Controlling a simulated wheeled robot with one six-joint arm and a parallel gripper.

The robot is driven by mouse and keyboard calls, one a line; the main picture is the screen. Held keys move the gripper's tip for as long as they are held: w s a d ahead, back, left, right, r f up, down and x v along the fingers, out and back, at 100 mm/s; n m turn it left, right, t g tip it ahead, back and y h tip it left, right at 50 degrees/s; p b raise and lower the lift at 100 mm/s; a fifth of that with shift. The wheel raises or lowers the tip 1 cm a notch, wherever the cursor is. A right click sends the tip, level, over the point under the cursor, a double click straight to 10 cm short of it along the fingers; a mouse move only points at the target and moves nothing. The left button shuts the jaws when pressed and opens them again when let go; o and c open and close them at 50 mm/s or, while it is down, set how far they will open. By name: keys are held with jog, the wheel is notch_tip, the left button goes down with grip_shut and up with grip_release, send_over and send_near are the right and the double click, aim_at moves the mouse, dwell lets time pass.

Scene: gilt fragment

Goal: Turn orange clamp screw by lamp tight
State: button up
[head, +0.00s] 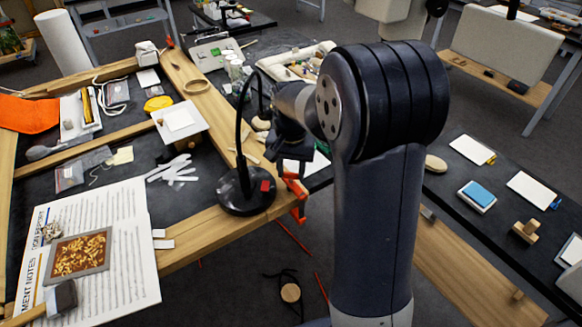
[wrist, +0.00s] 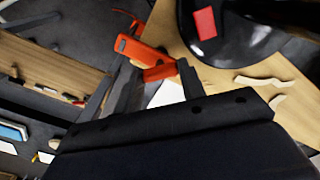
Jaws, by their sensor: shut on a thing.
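The orange clamp (head: 297,196) sits at the table edge, just right of the black lamp's (head: 238,197) round base. In the wrist view the orange clamp (wrist: 141,51) is ahead of my gripper (wrist: 157,77). One dark finger is on each side of a short orange part, the clamp screw (wrist: 160,73), and the gripper is shut on it. The fingers' exact contact is hard to make out. In the head view my gripper is partly hidden by my arm and the lamp. The lamp base (wrist: 235,28) with a red square shows at the top of the wrist view.
The lamp's thin curved neck (head: 240,125) rises close to my wrist. White strips (head: 174,172) and a printed sheet (head: 130,235) lie on the table to the left. A second bench (head: 475,215) with pads and a wooden stamp stands at right. Floor shows between them.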

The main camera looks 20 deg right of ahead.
aim_at(291, 173)
jog(key=m, duration=0.6)
jog(key=shift+m+p, duration=0.3)
jog(key=shift+p, duration=0.05)
dwell(0.5)
jog(key=o, duration=1)
notch_tip(291, 173, up, 11)
jog(key=shift+f, duration=0.2)
notch_tip(291, 173, down, 11)
jog(key=shift+r, duration=0.2)
